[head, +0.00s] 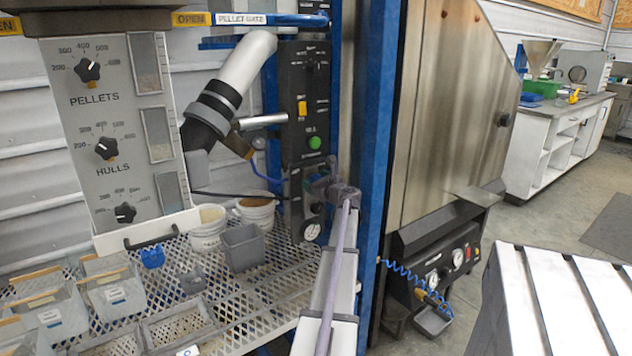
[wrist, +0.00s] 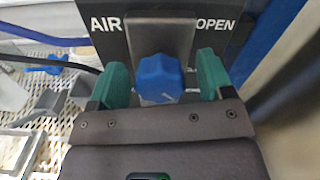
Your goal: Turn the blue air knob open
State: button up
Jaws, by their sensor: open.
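The blue air knob (wrist: 160,78) shows in the wrist view on a grey metal plate (wrist: 160,35), between the words AIR and OPEN on a black panel. My gripper (wrist: 158,82) is open, with one green-padded finger on each side of the knob. Gaps show between the knob and both fingers, so neither appears to touch it. In the head view my gripper (head: 325,188) is at the lower part of the black control panel (head: 304,110), and the knob is hidden behind it.
A round gauge (head: 311,231) sits just below my gripper. A blue post (head: 375,150) stands close on the right. A perforated metal shelf (head: 270,285) with tubs and a grey bin (head: 243,247) lies to the left. A black cable runs to the panel from the left.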

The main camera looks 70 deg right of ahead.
jog(key=shift+c, duration=0.3)
jog(key=c, duration=0.9)
jog(key=shift+n, duration=0.5)
jog(key=n, duration=0.3)
jog(key=shift+n, duration=0.4)
jog(key=n, duration=0.4)
jog(key=shift+n, duration=0.3)
jog(key=n, duration=0.4)
jog(key=shift+w, duration=0.1)
jog(key=n, duration=0.4)
jog(key=shift+n, duration=0.3)
jog(key=shift+f, duration=0.1)
